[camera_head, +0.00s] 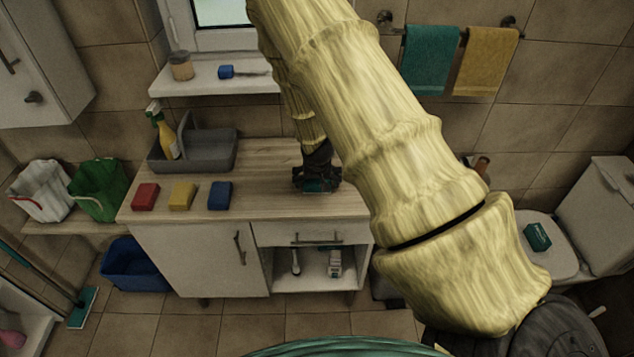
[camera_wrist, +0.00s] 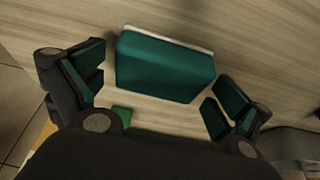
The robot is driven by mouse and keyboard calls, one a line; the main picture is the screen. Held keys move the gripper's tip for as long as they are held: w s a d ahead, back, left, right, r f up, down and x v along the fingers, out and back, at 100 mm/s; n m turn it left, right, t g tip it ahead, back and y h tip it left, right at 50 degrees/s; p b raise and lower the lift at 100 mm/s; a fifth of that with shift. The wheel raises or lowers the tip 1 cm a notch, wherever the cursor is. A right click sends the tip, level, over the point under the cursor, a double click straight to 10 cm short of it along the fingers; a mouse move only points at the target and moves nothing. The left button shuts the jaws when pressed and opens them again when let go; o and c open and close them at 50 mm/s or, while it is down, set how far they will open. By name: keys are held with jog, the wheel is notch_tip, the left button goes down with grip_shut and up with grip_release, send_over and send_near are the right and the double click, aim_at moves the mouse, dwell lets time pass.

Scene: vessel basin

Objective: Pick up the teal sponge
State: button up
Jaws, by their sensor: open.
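The teal sponge (camera_wrist: 165,68) lies on the wooden counter top in the wrist view, a block with a pale strip along its far edge. My gripper (camera_wrist: 158,84) is open, with one dark, teal-padded finger on each side of the sponge; I see no clear contact. In the head view my gripper (camera_head: 317,180) is low over the counter's right part. Teal shows there, but I cannot tell sponge from finger pads. A second teal block (camera_head: 537,237) rests on the toilet lid at the right.
Red (camera_head: 146,196), yellow (camera_head: 182,196) and blue (camera_head: 220,195) sponges lie on the counter (camera_head: 265,200) to the left. A grey caddy (camera_head: 205,150) with a spray bottle (camera_head: 164,135) stands behind them. A windowsill (camera_head: 215,78) juts out above. The counter's front right is clear.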

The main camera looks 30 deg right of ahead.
jog(key=c, duration=0.7)
jog(key=shift+c, duration=0.2)
jog(key=shift+r, duration=0.1)
jog(key=shift+r+b, duration=1)
jog(key=shift+r, duration=0.4)
jog(key=s+a+r+b, duration=0.1)
jog(key=s+a+b, duration=0.1)
jog(key=s, duration=0.5)
jog(key=s+a+r+b, duration=0.1)
jog(key=s+a+b, duration=0.1)
jog(key=s, duration=0.6)
jog(key=shift+s+a+b, duration=0.2)
jog(key=shift+b, duration=0.7)
jog(key=shift+c, duration=0.7)
